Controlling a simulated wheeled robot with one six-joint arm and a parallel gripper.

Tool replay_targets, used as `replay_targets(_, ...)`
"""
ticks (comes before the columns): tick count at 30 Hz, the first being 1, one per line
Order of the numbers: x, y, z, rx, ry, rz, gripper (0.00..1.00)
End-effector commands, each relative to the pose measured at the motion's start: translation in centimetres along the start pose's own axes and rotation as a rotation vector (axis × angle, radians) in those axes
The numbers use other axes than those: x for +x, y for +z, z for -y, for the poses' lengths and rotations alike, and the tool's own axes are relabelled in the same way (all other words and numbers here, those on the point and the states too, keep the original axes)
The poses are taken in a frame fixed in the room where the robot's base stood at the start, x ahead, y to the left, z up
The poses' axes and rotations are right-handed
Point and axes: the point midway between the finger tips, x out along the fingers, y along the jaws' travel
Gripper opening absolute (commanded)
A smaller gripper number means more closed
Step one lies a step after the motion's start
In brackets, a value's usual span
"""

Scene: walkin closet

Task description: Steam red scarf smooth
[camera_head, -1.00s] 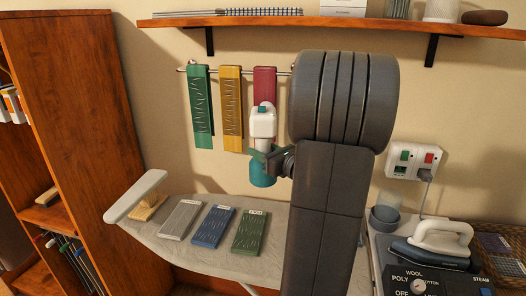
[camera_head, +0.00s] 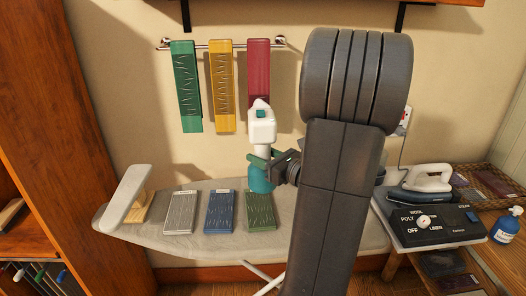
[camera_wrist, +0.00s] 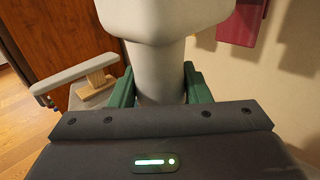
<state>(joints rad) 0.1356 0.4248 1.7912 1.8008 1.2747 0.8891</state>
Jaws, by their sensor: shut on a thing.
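The red scarf (camera_head: 258,65) hangs at the right of a wall rail. Its visible upper part shows no clear crease lines; its lower end is hidden behind the steamer. A corner of it shows in the wrist view (camera_wrist: 242,22). My gripper (camera_head: 268,160) is shut on the neck of a hand steamer (camera_head: 262,128) with a white head and teal tank. The steamer is upright, in front of the scarf's lower end; I cannot tell if they touch. In the wrist view, green fingers (camera_wrist: 158,88) flank the white neck.
Creased green (camera_head: 186,85) and yellow (camera_head: 221,85) scarves hang left of the red one. Grey, blue and green folded pieces lie on the ironing board (camera_head: 165,240). An iron (camera_head: 427,178) and dial panel (camera_head: 430,222) stand right. A wooden cabinet (camera_head: 85,130) stands left.

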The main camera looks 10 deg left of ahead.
Motion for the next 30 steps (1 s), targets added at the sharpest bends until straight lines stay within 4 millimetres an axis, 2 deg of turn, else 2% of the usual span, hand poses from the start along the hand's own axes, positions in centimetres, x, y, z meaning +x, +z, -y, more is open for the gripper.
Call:
replay_targets(18, 3.7, 0.2, 3.6, -0.002, 0.002, 0.003, 0.0)
replay_targets(30, 4.6, 0.1, 4.5, -0.002, 0.001, 0.003, 0.0)
